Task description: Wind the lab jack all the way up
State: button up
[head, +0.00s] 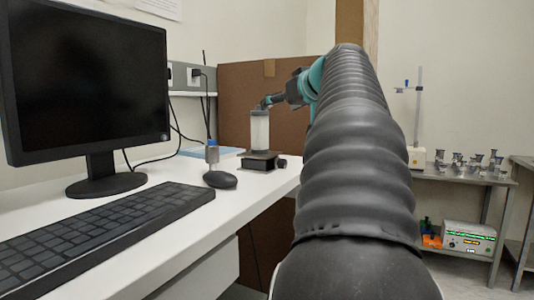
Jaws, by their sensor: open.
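The lab jack (259,161) is a low, dark, flat platform near the far right end of the white desk. A dark round knob (282,163) shows at its right side. A pale, translucent upright cylinder (260,132) stands on the jack. My gripper (264,103) is small and dark in the head view, at the top of this cylinder and well above the jack and knob. It is open. I cannot tell whether it touches the cylinder. My own arm fills the right middle of the view.
The white desk (170,240) holds a monitor (88,80), a keyboard (95,235), a mouse (220,180) and a blue-capped bottle (212,152). A brown panel (232,90) stands behind the jack. A metal side table (455,178) with several small metal items stands at the right.

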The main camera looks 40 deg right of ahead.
aim_at(282, 164)
jog(key=z, duration=1.25)
